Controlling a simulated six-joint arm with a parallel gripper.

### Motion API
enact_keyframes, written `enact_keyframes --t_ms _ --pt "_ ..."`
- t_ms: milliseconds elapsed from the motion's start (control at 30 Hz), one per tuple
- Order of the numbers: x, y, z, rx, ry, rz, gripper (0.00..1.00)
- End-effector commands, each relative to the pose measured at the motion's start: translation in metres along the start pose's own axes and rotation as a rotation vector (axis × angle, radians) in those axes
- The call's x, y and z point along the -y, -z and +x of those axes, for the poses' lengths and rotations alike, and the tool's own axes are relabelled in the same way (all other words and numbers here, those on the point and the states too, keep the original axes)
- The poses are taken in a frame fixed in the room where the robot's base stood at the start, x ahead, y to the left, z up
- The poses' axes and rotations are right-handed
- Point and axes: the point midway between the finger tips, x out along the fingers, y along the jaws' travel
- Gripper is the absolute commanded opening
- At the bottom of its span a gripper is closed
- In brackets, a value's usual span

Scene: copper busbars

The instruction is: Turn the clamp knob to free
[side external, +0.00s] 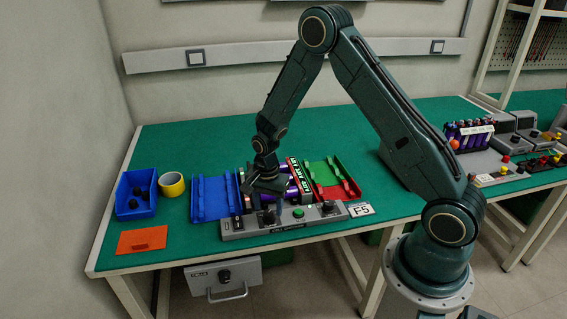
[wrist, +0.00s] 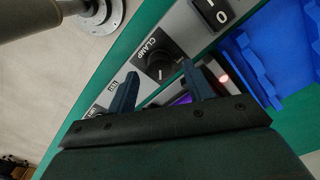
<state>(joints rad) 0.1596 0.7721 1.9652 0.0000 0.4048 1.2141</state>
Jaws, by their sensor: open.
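The clamp knob (wrist: 158,68) is a black round knob with a white pointer mark, on a grey panel beside the printed word CLAMP. Small lettering next to it is too small to read. In the wrist view it appears between the two fingertips of my gripper (wrist: 160,74), which is open and empty. In the side view my gripper (side external: 266,188) hangs over the fixture, a little above and behind the knob (side external: 268,216). No contact with the knob shows. How high the fingertips are above it I cannot tell exactly.
The grey control panel (side external: 290,226) also carries a rocker switch (wrist: 211,12), a green button (side external: 299,213) and another black knob (side external: 328,207). A blue tray (side external: 208,199) and a red-green tray (side external: 333,180) flank the fixture. A blue bin (side external: 123,205) and yellow tape (side external: 172,185) stand left.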

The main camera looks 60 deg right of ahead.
Motion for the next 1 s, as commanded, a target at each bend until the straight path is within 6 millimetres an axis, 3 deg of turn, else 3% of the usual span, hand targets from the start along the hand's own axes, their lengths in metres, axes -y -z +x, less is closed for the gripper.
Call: enact_keyframes --t_ms 233,600,833,1000 --pt "0.0 0.0 0.018 0.0 0.0 0.0 0.51" --pt "0.0 0.0 0.02 0.0 0.001 0.0 0.51" --pt "0.0 0.0 0.02 0.0 0.001 0.0 0.07" --pt "0.0 0.0 0.02 0.0 0.001 -0.003 0.07"
